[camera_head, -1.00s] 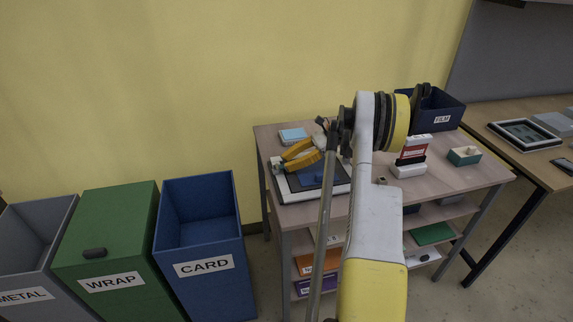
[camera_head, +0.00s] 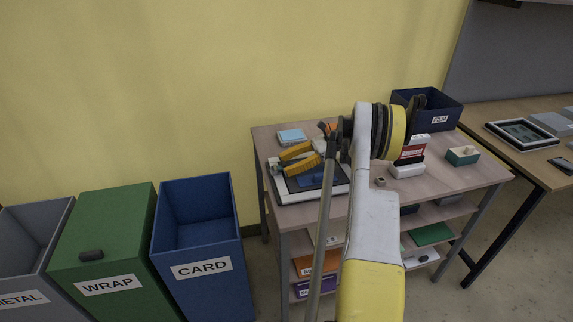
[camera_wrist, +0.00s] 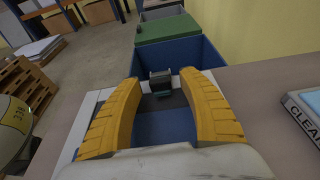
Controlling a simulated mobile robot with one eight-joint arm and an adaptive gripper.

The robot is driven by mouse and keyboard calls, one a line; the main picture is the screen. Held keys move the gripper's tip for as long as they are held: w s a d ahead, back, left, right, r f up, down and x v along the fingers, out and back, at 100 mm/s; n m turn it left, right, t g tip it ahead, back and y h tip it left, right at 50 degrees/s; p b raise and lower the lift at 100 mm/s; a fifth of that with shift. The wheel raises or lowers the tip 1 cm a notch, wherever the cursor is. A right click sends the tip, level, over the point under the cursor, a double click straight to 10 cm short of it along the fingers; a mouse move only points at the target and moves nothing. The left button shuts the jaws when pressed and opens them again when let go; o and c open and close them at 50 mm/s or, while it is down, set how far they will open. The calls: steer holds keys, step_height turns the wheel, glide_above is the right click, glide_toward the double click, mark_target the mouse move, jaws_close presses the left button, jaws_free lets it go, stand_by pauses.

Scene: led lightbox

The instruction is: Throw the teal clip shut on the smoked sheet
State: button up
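The lightbox (camera_head: 296,198), with a white rim, lies on the table's left part in the head view. Its rim also shows in the wrist view (camera_wrist: 75,140). A dark sheet with a blue area (camera_wrist: 160,125) lies on it. A small dark clip with a teal part (camera_wrist: 161,92) stands near the lightbox's far edge in the wrist view. My gripper (camera_head: 283,163) is over the lightbox's left side. In the wrist view, its yellow fingers (camera_wrist: 160,76) are apart, one on each side of the clip, with gaps visible. The clip is hard to make out in the head view.
A light blue pad (camera_head: 291,135) lies behind the lightbox. A red-and-white box (camera_head: 411,152), a teal tray (camera_head: 462,156) and a dark blue FILM bin (camera_head: 428,108) stand to the right. A blue CARD bin (camera_head: 201,270) and a green WRAP bin (camera_head: 110,287) stand left of the table.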

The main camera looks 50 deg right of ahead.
step_height(320, 180, up, 10)
stand_by(0.6)
stand_by(0.4)
